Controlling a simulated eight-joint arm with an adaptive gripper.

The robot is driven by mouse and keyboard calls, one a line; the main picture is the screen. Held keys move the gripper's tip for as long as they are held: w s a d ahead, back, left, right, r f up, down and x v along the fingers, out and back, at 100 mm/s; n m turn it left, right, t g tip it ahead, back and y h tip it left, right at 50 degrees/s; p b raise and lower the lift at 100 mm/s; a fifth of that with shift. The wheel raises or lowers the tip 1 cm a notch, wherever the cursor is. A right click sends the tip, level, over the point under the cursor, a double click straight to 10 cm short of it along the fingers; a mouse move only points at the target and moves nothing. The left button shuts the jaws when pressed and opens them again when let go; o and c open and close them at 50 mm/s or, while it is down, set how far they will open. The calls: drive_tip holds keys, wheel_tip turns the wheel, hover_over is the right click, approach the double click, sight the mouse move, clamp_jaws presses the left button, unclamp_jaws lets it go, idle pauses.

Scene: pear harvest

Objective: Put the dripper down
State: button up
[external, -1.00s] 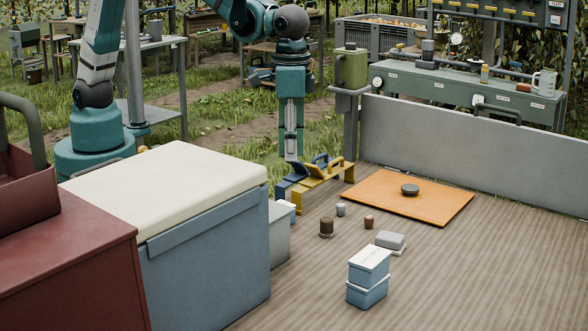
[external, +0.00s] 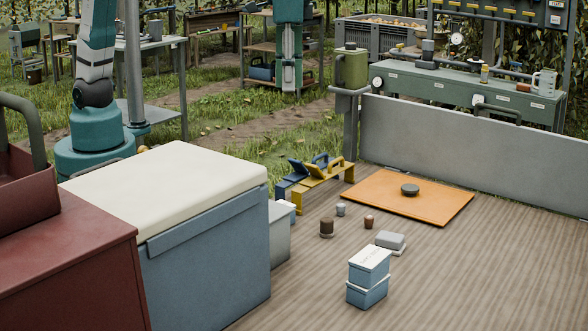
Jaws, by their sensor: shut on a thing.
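My gripper (external: 290,84) hangs pointing down near the top of the external view, high up and behind the deck in the picture. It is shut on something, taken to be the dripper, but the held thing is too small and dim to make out. I cannot pick out the dripper anywhere else. The blue and yellow handled stands (external: 318,178) are lower in the picture, apart from the gripper.
An orange mat (external: 430,205) with a dark round disc (external: 410,189) lies on the deck. Small cups (external: 326,228), a grey box (external: 390,240) and stacked blue boxes (external: 368,285) stand nearby. A white-topped blue chest (external: 210,250) is at left. The right deck is clear.

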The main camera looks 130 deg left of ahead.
drive_tip(key=s+d+n+p, duration=0.2)
drive_tip(key=s+d+p, duration=1.45)
drive_tip(key=s, duration=0.75)
drive_tip(key=shift+w+d+f+b, duration=0.1)
drive_tip(key=shift+d+f+b, duration=0.2)
drive_tip(key=shift+f, duration=0.55)
drive_tip(key=shift+w+d+f+b, duration=0.1)
drive_tip(key=shift+d+f+b, duration=0.15)
drive_tip(key=shift+f, duration=0.6)
drive_tip(key=shift+d+f+b, duration=0.3)
drive_tip(key=shift+f, duration=0.55)
drive_tip(key=shift+f, duration=0.1)
drive_tip(key=shift+f, duration=2.8)
drive_tip(key=shift+f, duration=0.1)
drive_tip(key=shift+f, duration=2)
